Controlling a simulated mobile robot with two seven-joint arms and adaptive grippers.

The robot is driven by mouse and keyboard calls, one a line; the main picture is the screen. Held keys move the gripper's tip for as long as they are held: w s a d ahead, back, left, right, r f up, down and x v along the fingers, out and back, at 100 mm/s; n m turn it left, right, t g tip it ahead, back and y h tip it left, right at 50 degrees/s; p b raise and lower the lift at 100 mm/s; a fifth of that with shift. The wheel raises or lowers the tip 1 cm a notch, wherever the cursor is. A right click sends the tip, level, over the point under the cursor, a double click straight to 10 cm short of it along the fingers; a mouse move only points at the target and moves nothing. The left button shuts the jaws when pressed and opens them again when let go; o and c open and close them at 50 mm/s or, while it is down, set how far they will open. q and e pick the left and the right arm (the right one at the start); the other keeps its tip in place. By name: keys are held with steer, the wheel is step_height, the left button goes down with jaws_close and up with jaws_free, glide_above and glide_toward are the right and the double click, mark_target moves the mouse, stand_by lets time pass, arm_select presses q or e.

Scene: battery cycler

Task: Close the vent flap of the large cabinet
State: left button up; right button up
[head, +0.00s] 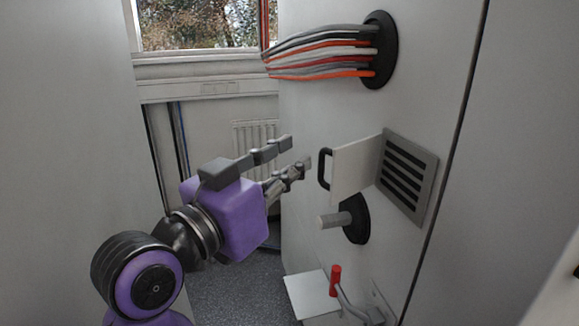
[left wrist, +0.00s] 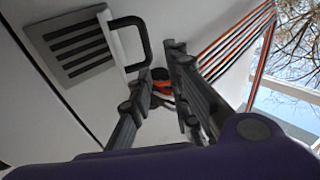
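The large cabinet (head: 440,60) fills the right of the head view. Its white vent flap (head: 356,168) stands swung out from the slotted grey vent (head: 408,176), so the slots are bare. A black handle (head: 325,169) sits on the flap's free edge. My left gripper (head: 299,155) is open and empty, left of the handle and apart from it in the head view. In the left wrist view the handle (left wrist: 137,42) shows just left of the fingers, and the vent (left wrist: 75,45) lies at the upper left. My right gripper is in neither view.
A bundle of grey, red and orange cables (head: 325,52) enters the cabinet above the flap. A grey peg on a black disc (head: 355,219) sticks out below it. Lower down are a red-tipped lever (head: 336,281) and a white plate (head: 311,293). Open floor (head: 235,290) lies left of these.

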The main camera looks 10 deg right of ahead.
mark_target(320, 165)
arm_select(q)
steer(key=shift+m+g, duration=0.4)
steer(key=shift+g, duration=0.2)
steer(key=w+d, duration=0.1)
steer(key=d, duration=0.1)
steer(key=w+d+f, duration=0.1)
steer(key=d, duration=0.1)
steer(key=w+d+f, duration=0.1)
steer(key=d, duration=0.1)
steer(key=shift+w+d, duration=0.25)
steer(key=shift+c, duration=0.4)
jaws_close()
